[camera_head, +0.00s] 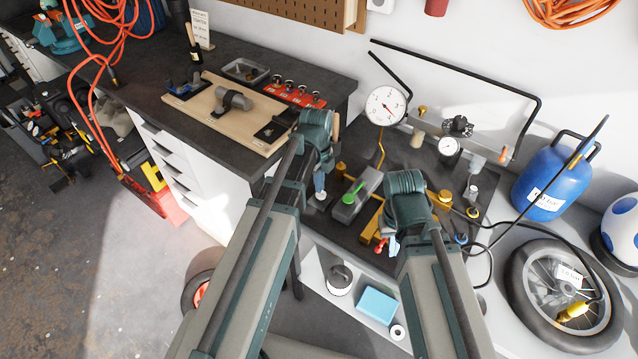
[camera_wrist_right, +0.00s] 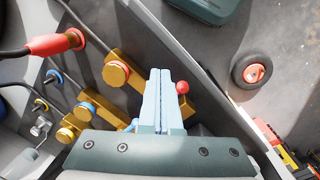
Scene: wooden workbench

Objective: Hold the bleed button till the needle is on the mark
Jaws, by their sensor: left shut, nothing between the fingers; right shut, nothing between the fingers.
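A large white dial gauge (camera_head: 385,105) stands at the back of the bench; its needle is visible, but the mark is too small to make out. A smaller gauge (camera_head: 449,146) is to its right. A green button (camera_head: 349,198) sits on a grey block (camera_head: 363,186) between my grippers; I cannot tell if it is the bleed button. My left gripper (camera_head: 320,190) is shut just left of the block. My right gripper (camera_head: 391,246) is shut at the front of the brass fittings; its pale blue fingers (camera_wrist_right: 160,98) are beside a small red ball knob (camera_wrist_right: 182,87), contact unclear.
Brass fittings (camera_wrist_right: 117,70) lie left of my right fingers. A blue tank (camera_head: 545,182) and a wheel (camera_head: 562,290) with a hose are at the right. A wooden board (camera_head: 215,115) with parts is at the left. A tube run stands along the back wall.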

